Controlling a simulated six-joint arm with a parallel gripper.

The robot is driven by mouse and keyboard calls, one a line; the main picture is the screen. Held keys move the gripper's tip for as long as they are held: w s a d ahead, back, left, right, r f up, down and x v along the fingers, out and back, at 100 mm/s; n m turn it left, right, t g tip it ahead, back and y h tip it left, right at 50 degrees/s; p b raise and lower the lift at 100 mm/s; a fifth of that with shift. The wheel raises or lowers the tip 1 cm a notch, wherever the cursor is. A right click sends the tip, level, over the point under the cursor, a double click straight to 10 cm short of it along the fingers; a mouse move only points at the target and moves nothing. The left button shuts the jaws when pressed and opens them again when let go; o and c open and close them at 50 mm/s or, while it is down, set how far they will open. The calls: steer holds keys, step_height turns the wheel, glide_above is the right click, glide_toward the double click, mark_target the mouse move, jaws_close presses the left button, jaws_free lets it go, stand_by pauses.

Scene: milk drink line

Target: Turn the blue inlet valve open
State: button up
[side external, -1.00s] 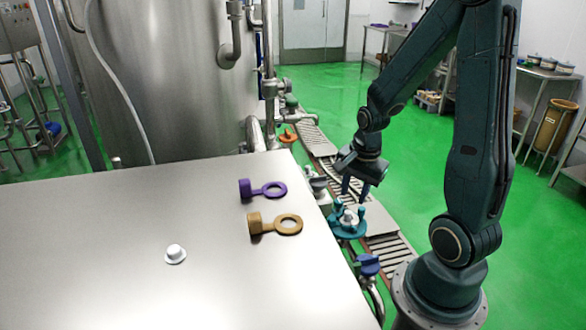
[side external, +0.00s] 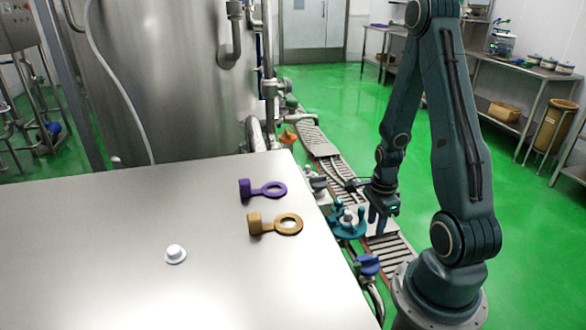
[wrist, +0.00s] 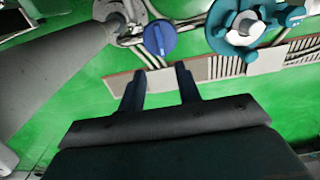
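The blue inlet valve (side external: 368,264) has a rounded blue handle on a pipe beside the table's right edge. In the wrist view the blue handle (wrist: 160,38) lies just beyond my fingertips, slightly left of the middle of the picture, not between the fingers. My gripper (side external: 377,222) points down beside the teal fixture, above and behind the blue valve. In the wrist view my gripper (wrist: 158,72) has its two dark fingers spread apart with nothing between them.
A teal fixture (side external: 336,228) with upright posts stands close to my gripper, beside a slatted conveyor (side external: 388,249). The steel table (side external: 90,240) holds a purple ring piece (side external: 273,189), a tan ring piece (side external: 289,225) and a white knob-like piece (side external: 175,254).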

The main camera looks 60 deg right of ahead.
mark_target(369, 257)
steer(key=shift+f, duration=0.15)
steer(key=shift+f, duration=6.65)
jaws_close()
